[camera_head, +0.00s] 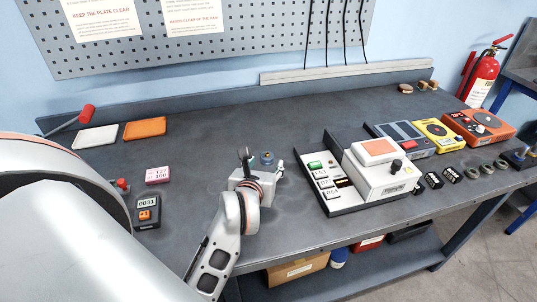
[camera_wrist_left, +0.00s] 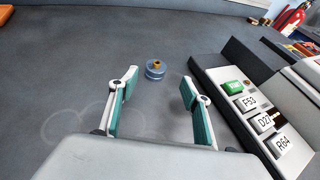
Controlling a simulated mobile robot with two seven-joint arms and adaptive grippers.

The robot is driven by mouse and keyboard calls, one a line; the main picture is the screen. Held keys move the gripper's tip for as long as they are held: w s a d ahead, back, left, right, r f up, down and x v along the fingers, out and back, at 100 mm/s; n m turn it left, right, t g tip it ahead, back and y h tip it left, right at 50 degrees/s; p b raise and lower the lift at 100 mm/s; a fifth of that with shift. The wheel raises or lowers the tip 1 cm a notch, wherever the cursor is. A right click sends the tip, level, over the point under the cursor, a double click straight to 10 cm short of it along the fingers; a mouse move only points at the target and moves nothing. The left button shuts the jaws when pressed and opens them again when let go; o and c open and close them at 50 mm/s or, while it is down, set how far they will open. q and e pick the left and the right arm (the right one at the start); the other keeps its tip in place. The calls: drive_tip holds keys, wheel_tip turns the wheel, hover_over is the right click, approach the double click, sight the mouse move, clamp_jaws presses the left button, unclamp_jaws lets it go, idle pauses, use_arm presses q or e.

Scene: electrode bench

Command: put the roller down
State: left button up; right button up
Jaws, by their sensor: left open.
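My left gripper (camera_head: 263,164) is open over the middle of the bench. It also shows open in the left wrist view (camera_wrist_left: 158,104), with nothing gripped between its green pads. A small round blue-grey piece with a brass top (camera_head: 267,158) stands on the bench just beyond the fingertips; it shows in the left wrist view (camera_wrist_left: 155,71), apart from both fingers. My right gripper is out of view.
A black tray (camera_head: 345,209) with labelled blocks and a white device (camera_head: 382,174) stands right of the gripper. The bench between is mostly clear.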

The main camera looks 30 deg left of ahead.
sight(267, 157)
use_arm(q)
drive_tip(key=x, duration=0.6)
drive_tip(key=shift+a+f+p, duration=0.25)
drive_tip(key=shift+a+p, duration=0.05)
drive_tip(key=shift+a, duration=0.1)
drive_tip(key=c, duration=1.4)
drive_tip(key=shift+o, duration=0.2)
drive_tip(key=shift+r, duration=0.1)
